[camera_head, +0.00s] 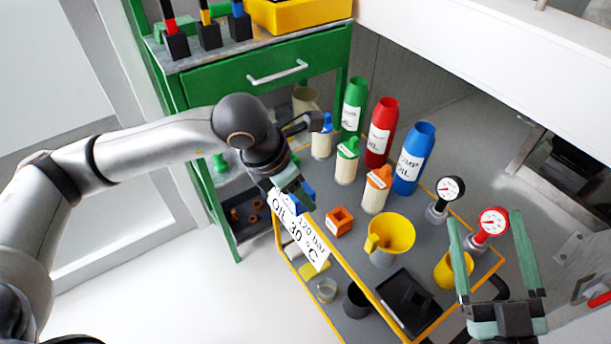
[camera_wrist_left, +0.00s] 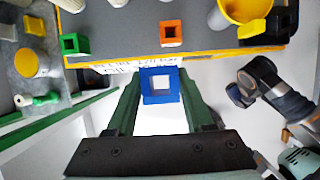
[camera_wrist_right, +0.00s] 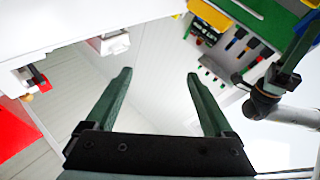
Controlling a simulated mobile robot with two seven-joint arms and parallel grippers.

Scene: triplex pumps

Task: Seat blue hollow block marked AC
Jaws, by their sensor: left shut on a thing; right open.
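My left gripper (camera_head: 292,188) is shut on the blue hollow block (camera_wrist_left: 160,99), which sits between its fingertips in the left wrist view with its square opening facing the camera. In the head view the blue block (camera_head: 304,201) shows partly behind the fingers, by the near left edge of the trolley and above the label sheet. I cannot read its AC mark. My right gripper (camera_head: 487,221) is open and empty at the right, near the gauges; its spread fingers also show in the right wrist view (camera_wrist_right: 159,76).
An orange hollow block (camera_head: 340,220) and a yellow funnel (camera_head: 390,236) stand on the grey trolley top. A green hollow block (camera_wrist_left: 75,44) shows in the left wrist view. Capped bottles, oil bottles and two gauges (camera_head: 449,189) crowd the back and right. White floor lies left of the trolley.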

